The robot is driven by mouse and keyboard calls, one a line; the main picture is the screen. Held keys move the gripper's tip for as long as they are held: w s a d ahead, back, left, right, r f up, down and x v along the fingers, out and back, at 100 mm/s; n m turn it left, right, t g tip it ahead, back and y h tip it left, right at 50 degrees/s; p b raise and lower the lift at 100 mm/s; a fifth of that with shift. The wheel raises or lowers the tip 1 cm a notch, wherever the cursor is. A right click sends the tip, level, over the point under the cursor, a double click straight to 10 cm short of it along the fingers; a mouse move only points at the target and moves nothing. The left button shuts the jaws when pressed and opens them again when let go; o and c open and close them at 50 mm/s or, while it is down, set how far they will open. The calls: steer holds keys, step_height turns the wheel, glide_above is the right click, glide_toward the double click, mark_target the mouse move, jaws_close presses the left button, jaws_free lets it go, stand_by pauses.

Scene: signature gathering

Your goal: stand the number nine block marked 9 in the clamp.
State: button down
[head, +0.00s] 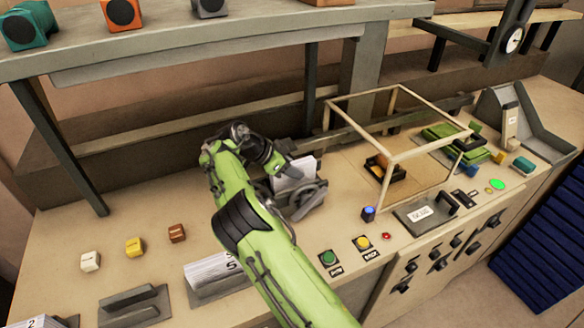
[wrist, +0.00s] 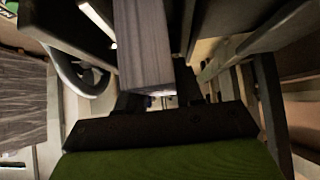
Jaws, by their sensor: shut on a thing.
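A pale block of stacked sheets (head: 293,177) stands roughly upright at the grey clamp (head: 308,198) in the middle of the bench. My gripper (head: 277,168) is shut on this block from its left side. No 9 shows on the visible faces, so I cannot read its number. In the wrist view the block (wrist: 143,45) shows its layered grey edge between the dark fingers of my gripper (wrist: 150,92). The clamp's dark parts lie close on both sides there. I cannot tell whether the block rests on the clamp's base.
A numbered block (head: 208,268) stands in a grey holder in front left, beside an empty holder (head: 135,306). White, yellow and brown cubes (head: 133,246) lie at left. A framed box (head: 432,150) is right of the clamp, buttons (head: 328,257) in front, a shelf (head: 220,45) above.

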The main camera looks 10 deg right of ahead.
steer(key=shift+f, duration=0.4)
steer(key=c, duration=0.6)
jaws_free()
steer(key=shift+c, duration=0.2)
